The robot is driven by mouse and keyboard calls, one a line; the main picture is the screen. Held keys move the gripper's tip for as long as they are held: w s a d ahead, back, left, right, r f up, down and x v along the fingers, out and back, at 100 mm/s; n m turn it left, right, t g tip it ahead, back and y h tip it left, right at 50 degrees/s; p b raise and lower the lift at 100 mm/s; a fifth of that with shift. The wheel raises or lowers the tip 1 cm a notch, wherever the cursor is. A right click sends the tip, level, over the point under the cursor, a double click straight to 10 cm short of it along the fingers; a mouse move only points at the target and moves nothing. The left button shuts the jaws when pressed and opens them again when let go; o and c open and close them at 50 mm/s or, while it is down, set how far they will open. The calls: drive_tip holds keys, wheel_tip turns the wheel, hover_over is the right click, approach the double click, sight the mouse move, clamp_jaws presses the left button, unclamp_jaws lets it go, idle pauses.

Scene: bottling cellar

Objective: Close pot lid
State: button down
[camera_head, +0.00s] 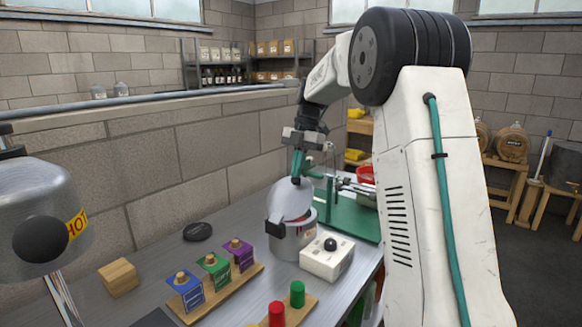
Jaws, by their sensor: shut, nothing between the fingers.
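A small silver pot (292,241) stands on the metal bench in the middle of the view. Its round grey lid (290,202) is tilted up, open at an angle over the pot's mouth. My gripper (296,180) is at the lid's upper edge, reaching down from the arm. It looks in contact with the lid or just beside it, but I cannot tell which. Its fingers are shut with nothing between them. The arm hides part of the bench behind the pot.
A white block with a black knob (327,258) stands close to the pot's right. A green board with a press (345,215) lies behind. Blue, green and purple blocks (214,268) stand left, with a wooden cube (119,277). Red and green pegs (297,294) are in front.

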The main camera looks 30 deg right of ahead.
drive_tip(key=shift+w+d+f, duration=0.2)
drive_tip(key=shift+d+f, duration=0.15)
drive_tip(key=shift+d, duration=0.15)
idle(0.3)
